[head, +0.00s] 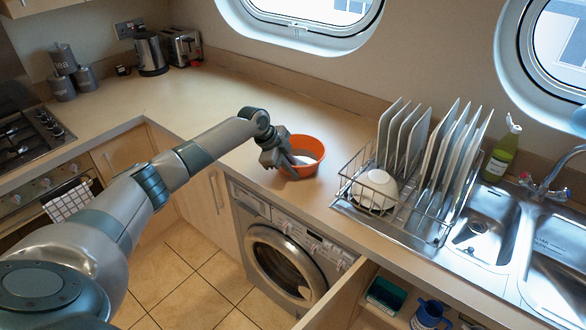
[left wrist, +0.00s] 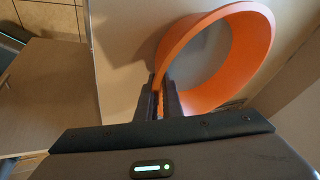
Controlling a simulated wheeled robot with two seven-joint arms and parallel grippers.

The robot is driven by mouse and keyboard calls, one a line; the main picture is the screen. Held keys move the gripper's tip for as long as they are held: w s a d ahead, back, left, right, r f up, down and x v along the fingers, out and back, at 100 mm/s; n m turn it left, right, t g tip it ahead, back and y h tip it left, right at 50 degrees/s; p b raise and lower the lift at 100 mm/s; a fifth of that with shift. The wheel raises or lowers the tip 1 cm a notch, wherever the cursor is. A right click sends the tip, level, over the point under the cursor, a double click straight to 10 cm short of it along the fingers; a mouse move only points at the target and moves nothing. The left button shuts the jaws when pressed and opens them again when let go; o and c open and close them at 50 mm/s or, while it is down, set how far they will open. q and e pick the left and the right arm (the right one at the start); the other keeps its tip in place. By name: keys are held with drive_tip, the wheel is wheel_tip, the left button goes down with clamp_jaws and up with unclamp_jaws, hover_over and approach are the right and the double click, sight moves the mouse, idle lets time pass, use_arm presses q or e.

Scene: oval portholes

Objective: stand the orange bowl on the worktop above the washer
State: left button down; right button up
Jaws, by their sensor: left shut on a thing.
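The orange bowl (head: 310,143) is upright at the worktop (head: 262,200) above the washer (head: 285,255), left of the dish rack; I cannot tell for sure whether its base touches the surface. My left gripper (head: 285,160) is shut on the bowl's rim at its near left side. In the left wrist view the bowl (left wrist: 250,50) shows its open inside, and its wall runs between the two fingers of the gripper (left wrist: 165,95). My right gripper is in neither view.
The wire dish rack (head: 400,200) with several plates and a white bowl (head: 375,190) stands close on the right, beside the sink (head: 482,230). An open drawer (head: 345,300) juts out at the front. The worktop behind and left of the bowl is clear up to the kettle (head: 150,55).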

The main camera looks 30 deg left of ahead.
use_arm(q)
drive_tip(key=shift+f, duration=0.2)
drive_tip(key=shift+f, duration=0.1)
drive_tip(key=c, duration=1.9)
unclamp_jaws()
drive_tip(key=shift+b+v, duration=1.8)
drive_tip(key=shift+v, duration=4.35)
